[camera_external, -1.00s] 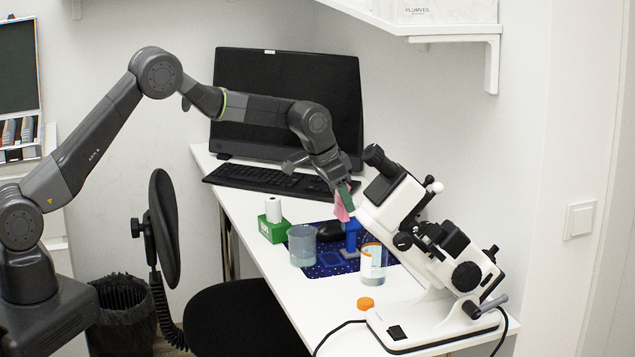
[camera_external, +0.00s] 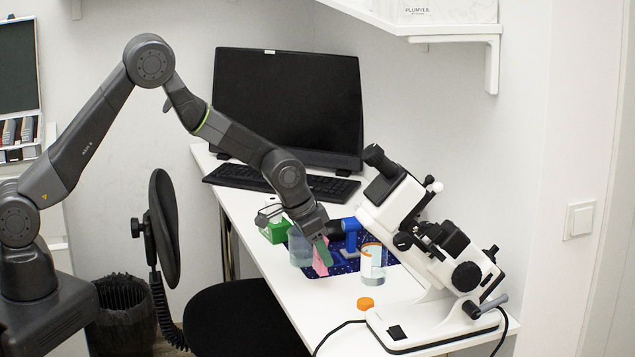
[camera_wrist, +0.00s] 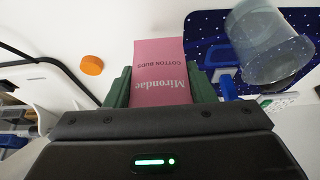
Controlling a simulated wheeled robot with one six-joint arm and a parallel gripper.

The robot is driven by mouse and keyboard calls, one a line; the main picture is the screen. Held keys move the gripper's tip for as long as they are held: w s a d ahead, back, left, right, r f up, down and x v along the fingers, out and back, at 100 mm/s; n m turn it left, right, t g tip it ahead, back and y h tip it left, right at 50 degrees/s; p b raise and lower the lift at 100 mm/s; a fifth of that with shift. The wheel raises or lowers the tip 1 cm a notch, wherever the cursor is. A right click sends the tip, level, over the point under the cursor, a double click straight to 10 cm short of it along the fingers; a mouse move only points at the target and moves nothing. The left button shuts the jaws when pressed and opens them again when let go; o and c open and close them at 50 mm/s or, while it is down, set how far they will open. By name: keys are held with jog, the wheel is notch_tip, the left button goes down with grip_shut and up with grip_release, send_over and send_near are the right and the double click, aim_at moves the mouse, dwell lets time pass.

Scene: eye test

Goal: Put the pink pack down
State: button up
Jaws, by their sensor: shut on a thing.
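The pink pack (camera_external: 320,262), printed "Mirondac Cotton Buds", is held between the green fingertips of my gripper (camera_external: 326,251). In the wrist view the pack (camera_wrist: 160,75) sticks out beyond the two green fingers of my gripper (camera_wrist: 170,88). In the external view it hangs low over the front part of the blue patterned mat (camera_external: 345,266), beside a clear beaker (camera_external: 298,250). I cannot tell whether its lower end touches the desk. The beaker (camera_wrist: 265,45) stands to the right of the pack in the wrist view.
A clear jar (camera_external: 373,266) with an orange rim stands right of the pack. An orange cap (camera_external: 365,303) lies on the white desk (camera_external: 325,318). A blue object (camera_external: 350,238) and a green box (camera_external: 274,232) stand behind.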

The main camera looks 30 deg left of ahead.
aim_at(315, 254)
jog(key=shift+f, duration=1.95)
jog(key=shift+f, duration=0.2)
jog(key=o, duration=0.9)
jog(key=shift+r, duration=0.1)
jog(key=shift+o, duration=0.2)
jog(key=shift+r, duration=0.1)
jog(key=shift+r, duration=0.2)
jog(key=v, duration=1.1)
jog(key=shift+a+r+b, duration=0.15)
jog(key=shift+r+b, duration=0.1)
jog(key=shift+b, duration=0.2)
